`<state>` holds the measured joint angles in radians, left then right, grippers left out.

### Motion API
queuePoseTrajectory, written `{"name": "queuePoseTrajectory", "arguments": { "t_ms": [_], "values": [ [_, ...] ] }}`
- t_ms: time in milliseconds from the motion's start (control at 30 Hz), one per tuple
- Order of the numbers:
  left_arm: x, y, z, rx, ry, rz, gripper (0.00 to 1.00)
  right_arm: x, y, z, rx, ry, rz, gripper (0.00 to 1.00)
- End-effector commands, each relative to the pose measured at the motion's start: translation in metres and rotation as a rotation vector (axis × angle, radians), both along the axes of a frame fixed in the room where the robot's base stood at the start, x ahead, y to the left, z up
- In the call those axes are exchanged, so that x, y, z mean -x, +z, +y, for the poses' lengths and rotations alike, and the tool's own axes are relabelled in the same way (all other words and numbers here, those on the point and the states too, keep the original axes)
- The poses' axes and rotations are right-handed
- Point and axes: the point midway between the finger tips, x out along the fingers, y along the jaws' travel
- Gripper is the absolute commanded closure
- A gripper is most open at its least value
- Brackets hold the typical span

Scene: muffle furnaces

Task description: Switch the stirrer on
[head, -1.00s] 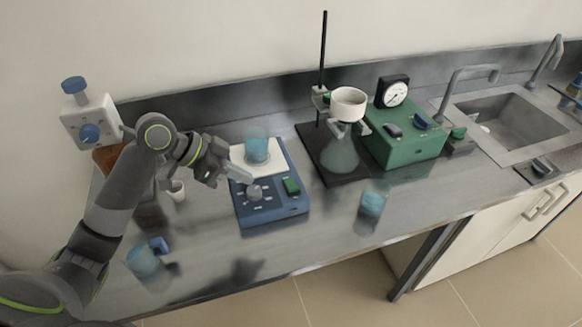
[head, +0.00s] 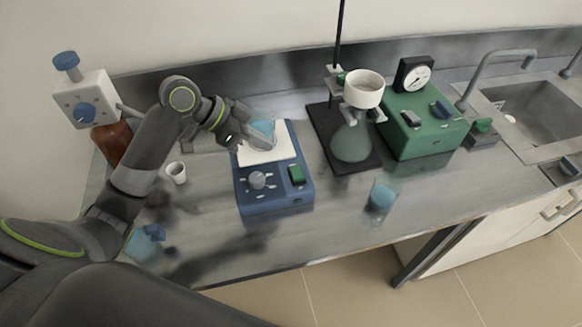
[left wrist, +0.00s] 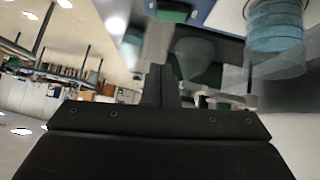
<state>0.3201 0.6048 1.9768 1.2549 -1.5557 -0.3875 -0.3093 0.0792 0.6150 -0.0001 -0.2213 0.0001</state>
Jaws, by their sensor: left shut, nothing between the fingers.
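The stirrer is a blue box (head: 275,203) with a white top plate (head: 281,151), a grey knob (head: 257,180) and a green rocker switch (head: 296,174) on its front panel. I cannot tell which way the switch is tilted. A beaker of blue liquid (head: 264,128) stands on the plate, partly hidden by my left gripper. My left gripper (head: 268,143) is shut and empty over the plate, behind the knob and switch. In the left wrist view its fingers (left wrist: 161,84) are together, with the beaker (left wrist: 274,26) at upper right. My right gripper is out of view.
A stand with a funnel (head: 364,89) over a flask (head: 351,142) and a green gauge box (head: 425,128) are to the right. A loose blue beaker (head: 382,194) stands front right. A white cup (head: 176,172) and brown bottle (head: 112,143) are left.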

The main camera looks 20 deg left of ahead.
Motion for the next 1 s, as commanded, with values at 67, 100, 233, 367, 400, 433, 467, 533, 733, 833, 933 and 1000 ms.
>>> {"name": "queuePoseTrajectory", "arguments": {
  "t_ms": [67,100,233,367,400,433,467,533,733,833,933,1000],
  "values": [
    [-0.002,-0.006,-0.007,0.005,0.0,0.004,1.0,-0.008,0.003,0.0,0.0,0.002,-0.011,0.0],
    [-0.004,-0.009,-0.011,0.006,-0.002,0.005,1.0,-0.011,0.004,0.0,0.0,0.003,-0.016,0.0],
    [-0.009,-0.022,-0.023,0.007,-0.001,0.006,1.0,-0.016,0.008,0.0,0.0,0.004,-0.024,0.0],
    [-0.016,-0.035,-0.035,0.006,0.0,0.006,1.0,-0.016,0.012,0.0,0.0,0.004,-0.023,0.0],
    [-0.017,-0.039,-0.039,0.006,0.0,0.005,1.0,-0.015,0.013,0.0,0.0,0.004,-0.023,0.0],
    [-0.019,-0.043,-0.042,0.005,-0.001,0.006,1.0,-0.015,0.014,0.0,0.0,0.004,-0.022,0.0],
    [-0.02,-0.046,-0.045,0.006,-0.001,0.007,1.0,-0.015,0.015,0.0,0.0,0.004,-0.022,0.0],
    [-0.024,-0.054,-0.052,0.006,0.0,0.006,1.0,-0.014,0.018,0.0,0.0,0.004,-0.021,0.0],
    [-0.024,-0.082,-0.059,0.002,0.002,0.008,1.0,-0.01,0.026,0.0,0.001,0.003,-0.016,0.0],
    [-0.023,-0.093,-0.06,0.001,0.0,0.005,1.0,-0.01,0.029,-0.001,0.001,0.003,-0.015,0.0],
    [-0.022,-0.099,-0.06,0.0,0.0,0.004,1.0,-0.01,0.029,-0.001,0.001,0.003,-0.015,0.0],
    [-0.022,-0.101,-0.06,0.0,0.0,0.003,1.0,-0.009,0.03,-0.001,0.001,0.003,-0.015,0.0]
  ]
}}
